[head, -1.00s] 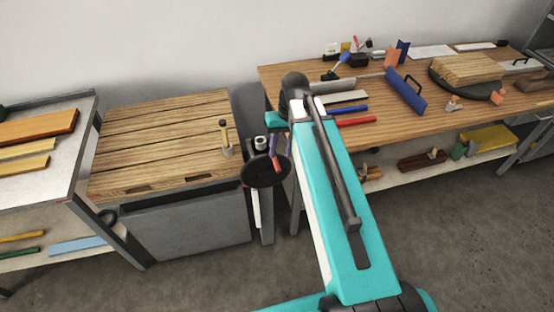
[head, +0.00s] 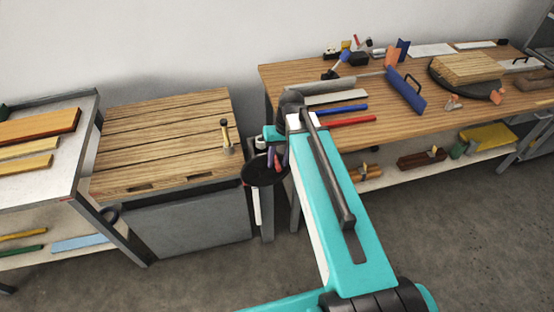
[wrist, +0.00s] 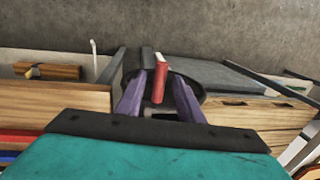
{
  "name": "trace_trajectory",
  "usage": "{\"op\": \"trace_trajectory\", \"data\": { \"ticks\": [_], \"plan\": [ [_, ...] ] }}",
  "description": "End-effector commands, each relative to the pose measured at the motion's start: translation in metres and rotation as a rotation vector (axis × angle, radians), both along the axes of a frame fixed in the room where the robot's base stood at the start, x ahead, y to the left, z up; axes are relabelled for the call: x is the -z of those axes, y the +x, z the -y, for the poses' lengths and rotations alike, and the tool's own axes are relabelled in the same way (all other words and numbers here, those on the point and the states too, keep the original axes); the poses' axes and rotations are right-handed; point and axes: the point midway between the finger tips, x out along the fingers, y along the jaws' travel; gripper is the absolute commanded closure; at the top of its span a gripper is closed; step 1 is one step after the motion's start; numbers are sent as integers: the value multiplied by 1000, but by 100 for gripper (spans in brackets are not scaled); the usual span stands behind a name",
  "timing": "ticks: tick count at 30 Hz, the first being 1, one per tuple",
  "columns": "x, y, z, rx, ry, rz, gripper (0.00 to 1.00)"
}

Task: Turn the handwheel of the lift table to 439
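The lift table (head: 165,150) has a slatted wooden top and a grey body. Its dark round handwheel (head: 257,180) is at the table's right side, partly hidden by my arm and gripper. A red handle (wrist: 160,82) stands up from the wheel, which also shows dark in the wrist view (wrist: 203,96). My gripper (wrist: 162,76) has two purple fingers, spread apart at the wheel. The red handle lies between them, closer to the left finger in the wrist view, with a gap to the right finger. Contact cannot be told. No number is legible.
A clamp-like tool (head: 226,136) stands on the lift table's top near the wheel. A workbench (head: 450,112) with tools is close on the right, and my arm reaches past its left edge. A shelf cart (head: 66,165) with boards stands at the left.

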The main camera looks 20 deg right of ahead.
Motion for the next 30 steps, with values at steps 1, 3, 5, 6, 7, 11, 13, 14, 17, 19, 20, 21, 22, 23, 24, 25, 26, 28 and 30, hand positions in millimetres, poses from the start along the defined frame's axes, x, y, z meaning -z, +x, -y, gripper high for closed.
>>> {"op": "trace_trajectory", "data": {
  "ticks": [1,3,5,6,7,11,13,14,17,19,20,21,22,23,24,25,26,28,30],
  "plan": [
    [0,0,0,0,0,0,66],
    [0,0,0,1,0,0,66],
    [0,0,0,1,0,0,76],
    [0,0,0,1,0,0,83],
    [0,0,1,1,0,0,88],
    [0,0,1,1,0,0,100],
    [0,0,1,1,0,0,100],
    [0,-1,-9,-2,0,0,100],
    [0,0,-2,2,1,0,100],
    [0,0,0,1,1,0,100],
    [0,0,0,1,1,0,100],
    [0,0,1,1,1,0,100],
    [0,0,1,1,1,0,100],
    [0,0,1,1,1,0,100],
    [0,0,2,1,1,0,100],
    [0,0,2,1,1,0,100],
    [0,0,2,1,1,-1,100],
    [0,0,2,1,1,-1,100],
    [0,0,3,1,2,-1,100]
  ]
}}
